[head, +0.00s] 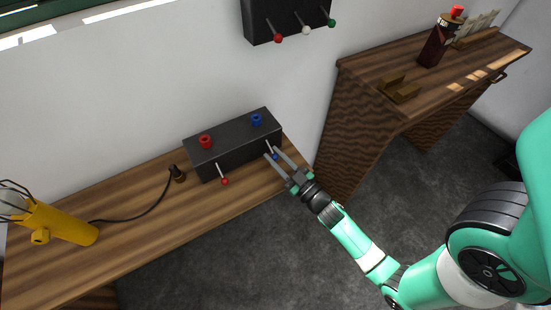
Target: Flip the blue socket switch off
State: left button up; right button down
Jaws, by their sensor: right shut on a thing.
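A dark box (234,148) stands on the wooden bench, with a red socket (205,141) and a blue socket (256,119) on top. A red-tipped switch lever (222,175) sticks out of its front on the left. The blue-tipped switch lever (275,156) is at the front right. My right gripper (273,153) is at the blue lever, with its fingers on either side of it, shut on it. The fingers partly hide the lever. My left gripper is not in view.
A wall panel (285,18) has red, white and green levers. A second wooden table (440,75) at right holds a dark red bottle (437,43) and a wooden holder (399,89).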

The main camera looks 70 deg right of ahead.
jog(key=c, duration=0.7)
grip_release()
jog(key=p+v, duration=0.2)
jog(key=v, duration=0.9)
jog(key=shift+s+a+f, duration=0.1)
jog(key=shift+s, duration=0.2)
